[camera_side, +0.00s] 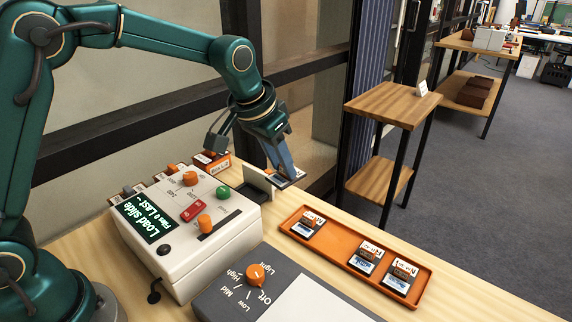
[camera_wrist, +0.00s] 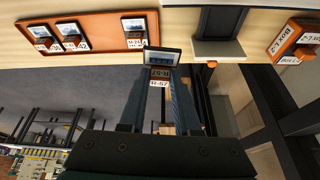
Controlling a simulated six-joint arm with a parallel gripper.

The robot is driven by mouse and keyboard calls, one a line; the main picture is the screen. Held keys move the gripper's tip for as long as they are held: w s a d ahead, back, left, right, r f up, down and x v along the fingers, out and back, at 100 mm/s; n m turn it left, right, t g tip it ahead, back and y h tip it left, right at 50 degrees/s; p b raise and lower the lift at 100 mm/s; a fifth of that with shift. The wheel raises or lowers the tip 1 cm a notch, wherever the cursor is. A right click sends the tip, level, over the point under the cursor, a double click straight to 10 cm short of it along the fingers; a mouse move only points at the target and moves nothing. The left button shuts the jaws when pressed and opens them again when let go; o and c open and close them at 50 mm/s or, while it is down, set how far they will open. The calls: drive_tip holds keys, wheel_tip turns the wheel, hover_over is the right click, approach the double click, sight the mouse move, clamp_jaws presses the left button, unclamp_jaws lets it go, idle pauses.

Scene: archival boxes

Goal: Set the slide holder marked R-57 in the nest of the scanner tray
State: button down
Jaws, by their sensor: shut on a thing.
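My gripper (camera_side: 283,172) is shut on a slide holder (camera_side: 288,179), held in the air near the far right side of the scanner. In the wrist view my gripper (camera_wrist: 160,72) grips this holder (camera_wrist: 162,57) at its labelled end; the small print seems to read R-57. The white scanner (camera_side: 195,235) has a screen showing "Load slide". Its tray (camera_wrist: 218,48) sticks out as a pale ledge in the wrist view, to the right of the held holder and apart from it. I see no holder on the visible part of the tray. The nest itself is not clear.
An orange tray (camera_side: 345,277) with three other slide holders lies right of the scanner. Orange boxes (camera_side: 212,162) stand behind the scanner; one labelled Box L-2 (camera_wrist: 291,40) shows in the wrist view. A grey light panel with an orange knob (camera_side: 256,274) is in front.

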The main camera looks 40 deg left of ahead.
drive_tip(key=shift+n, duration=0.7)
drive_tip(key=shift+s+a+f, duration=0.35)
drive_tip(key=shift+a+f, duration=0.45)
drive_tip(key=shift+a, duration=0.95)
drive_tip(key=shift+s+a+f, duration=0.3)
drive_tip(key=shift+a+f, duration=0.5)
drive_tip(key=shift+a, duration=0.95)
drive_tip(key=shift+s+a+f, duration=0.35)
drive_tip(key=shift+a+f, duration=0.45)
drive_tip(key=shift+a, duration=0.95)
drive_tip(key=shift+f, duration=0.15)
drive_tip(key=shift+f, duration=0.75)
drive_tip(key=shift+f, duration=0.15)
drive_tip(key=shift+f, duration=0.65)
drive_tip(key=shift+f, duration=0.35)
